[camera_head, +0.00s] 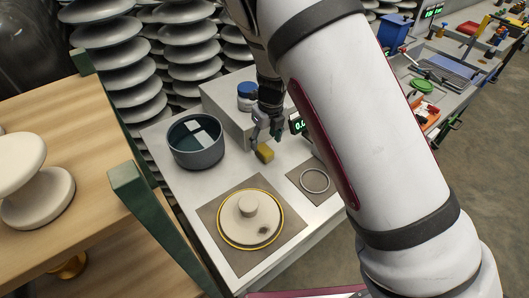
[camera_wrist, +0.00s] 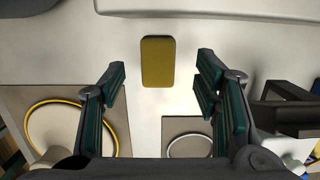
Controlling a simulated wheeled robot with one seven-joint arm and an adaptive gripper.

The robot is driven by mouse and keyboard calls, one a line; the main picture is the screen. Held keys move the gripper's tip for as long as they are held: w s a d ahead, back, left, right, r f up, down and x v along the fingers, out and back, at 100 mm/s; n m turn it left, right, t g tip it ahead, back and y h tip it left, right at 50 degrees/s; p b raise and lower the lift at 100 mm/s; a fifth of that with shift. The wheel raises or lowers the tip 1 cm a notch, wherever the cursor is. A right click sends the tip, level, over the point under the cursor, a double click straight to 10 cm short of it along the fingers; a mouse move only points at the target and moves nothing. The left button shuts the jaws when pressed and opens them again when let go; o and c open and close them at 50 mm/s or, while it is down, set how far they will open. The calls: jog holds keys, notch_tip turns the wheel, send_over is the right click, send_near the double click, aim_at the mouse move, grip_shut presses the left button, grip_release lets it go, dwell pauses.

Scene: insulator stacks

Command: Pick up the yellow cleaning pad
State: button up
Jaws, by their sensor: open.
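The yellow cleaning pad (camera_head: 265,153) is a small block lying on the light table top. In the wrist view the pad (camera_wrist: 157,62) lies flat and upright in the picture, just beyond the fingertips and roughly centred between them. My gripper (camera_head: 267,135) is above the table close to the pad. In the wrist view my gripper (camera_wrist: 161,75) has its two green-padded fingers spread wide, with nothing between them. The pad looks untouched by the fingers.
A dark round pot (camera_head: 196,147) stands left of the pad. A white lidded disc with a yellow ring (camera_head: 250,218) lies on a brown mat in front. A metal ring (camera_head: 315,181) lies right. A grey raised block (camera_head: 219,97) with a blue-capped jar (camera_head: 246,91) stands behind.

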aim_at(264, 149)
jog(key=shift+a+f, duration=0.15)
jog(key=shift+f, duration=2.6)
jog(key=shift+c, duration=0.6)
jog(key=c, duration=1)
